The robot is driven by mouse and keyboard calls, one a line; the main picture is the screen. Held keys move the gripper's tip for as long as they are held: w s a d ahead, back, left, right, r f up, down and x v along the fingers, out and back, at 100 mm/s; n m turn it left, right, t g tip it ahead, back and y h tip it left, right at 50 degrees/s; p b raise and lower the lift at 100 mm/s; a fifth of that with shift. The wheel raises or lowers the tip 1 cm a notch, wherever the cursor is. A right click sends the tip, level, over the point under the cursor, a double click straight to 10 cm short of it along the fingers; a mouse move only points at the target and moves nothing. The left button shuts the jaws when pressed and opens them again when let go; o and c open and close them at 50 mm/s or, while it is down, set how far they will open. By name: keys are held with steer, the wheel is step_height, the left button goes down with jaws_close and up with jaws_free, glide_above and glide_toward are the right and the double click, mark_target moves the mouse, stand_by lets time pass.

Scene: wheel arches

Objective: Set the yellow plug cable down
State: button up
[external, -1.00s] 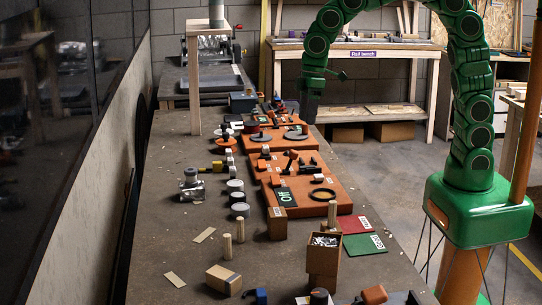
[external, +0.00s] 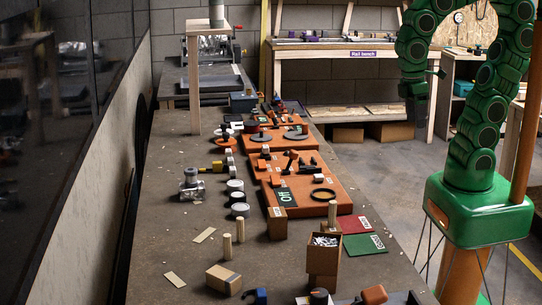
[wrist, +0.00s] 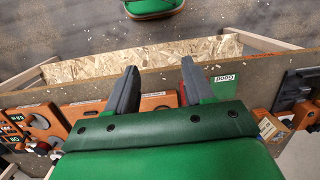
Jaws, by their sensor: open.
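My gripper (external: 415,108) hangs in the air to the right of the workbench, well apart from the plug. In the wrist view my gripper (wrist: 155,82) has its two dark fingers spread with nothing between them. The plug cannot be made out in the wrist view.
Orange boards (external: 315,190) with parts fill the bench's middle. An open box (external: 323,258), a red mat (external: 356,226) and a green mat (external: 364,244) lie nearer. A table leg (external: 193,90) stands on the bench.

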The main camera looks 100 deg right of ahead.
steer(key=s, duration=0.5)
steer(key=shift+d+f, duration=0.25)
steer(key=shift+d, duration=0.05)
stand_by(0.9)
